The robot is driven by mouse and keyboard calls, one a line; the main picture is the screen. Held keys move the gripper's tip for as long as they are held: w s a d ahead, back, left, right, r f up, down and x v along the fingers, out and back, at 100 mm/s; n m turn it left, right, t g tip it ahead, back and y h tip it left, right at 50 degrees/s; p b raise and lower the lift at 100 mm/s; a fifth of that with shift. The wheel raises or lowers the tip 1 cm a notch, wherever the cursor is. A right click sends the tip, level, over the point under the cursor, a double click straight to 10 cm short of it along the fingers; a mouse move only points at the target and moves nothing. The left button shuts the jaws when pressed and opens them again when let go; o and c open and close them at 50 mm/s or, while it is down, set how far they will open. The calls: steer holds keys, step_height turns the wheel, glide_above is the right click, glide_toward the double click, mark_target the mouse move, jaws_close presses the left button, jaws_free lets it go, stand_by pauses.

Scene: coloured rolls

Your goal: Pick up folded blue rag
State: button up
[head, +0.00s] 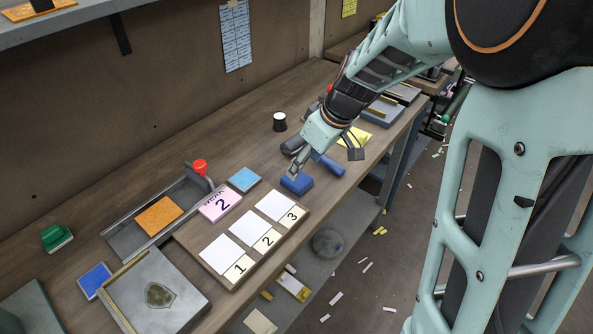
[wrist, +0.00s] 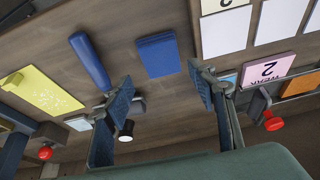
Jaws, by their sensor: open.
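The folded blue rag (head: 297,184) lies flat on the wooden workbench near its front edge, to the right of the numbered board. It shows in the wrist view (wrist: 157,55) as a blue rectangle, fully visible. My gripper (head: 296,167) is just behind and above the rag in the head view. In the wrist view my gripper (wrist: 163,88) has its two fingers spread wide with nothing held between them. The rag appears beyond the fingertips, roughly centred between them, with no visible contact.
A dark blue roll (head: 328,165) lies right of the rag; it also shows in the wrist view (wrist: 90,60). The numbered board (head: 213,274) and a light blue block (head: 244,179) are to the left. A black-and-white cup (head: 279,122) stands behind. A yellow sheet (wrist: 40,90) lies past the roll.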

mark_target(298, 179)
steer(key=shift+x, duration=3.15)
steer(key=shift+s, duration=0.15)
steer(key=shift+c, duration=0.3)
steer(key=c, duration=0.8)
